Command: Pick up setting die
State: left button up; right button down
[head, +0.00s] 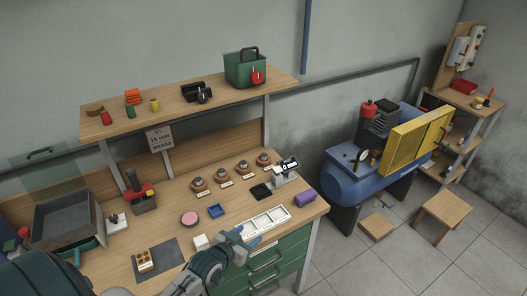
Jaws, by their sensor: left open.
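I cannot tell for sure which item is the setting die. Several small metal pieces on round brown bases, with labels in front, stand in a row at the back of the bench; one is the leftmost metal piece (199,184). My left gripper (248,236) reaches in from the lower left. It is open, beside the left end of a white compartment tray (278,212), with nothing visible between its fingers. It is apart from the row of metal pieces. My right gripper is out of view.
A small press (140,191), pink disc (189,218), blue tray (216,211), white block (201,242), digital scale (286,172) and purple box (305,196) stand on the bench (168,205). A shelf (180,103) overhangs the back. A blue compressor (350,185) stands at right.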

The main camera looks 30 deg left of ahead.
aim_at(264, 156)
jog(key=i+j, duration=0.95)
jog(key=i, duration=0.05)
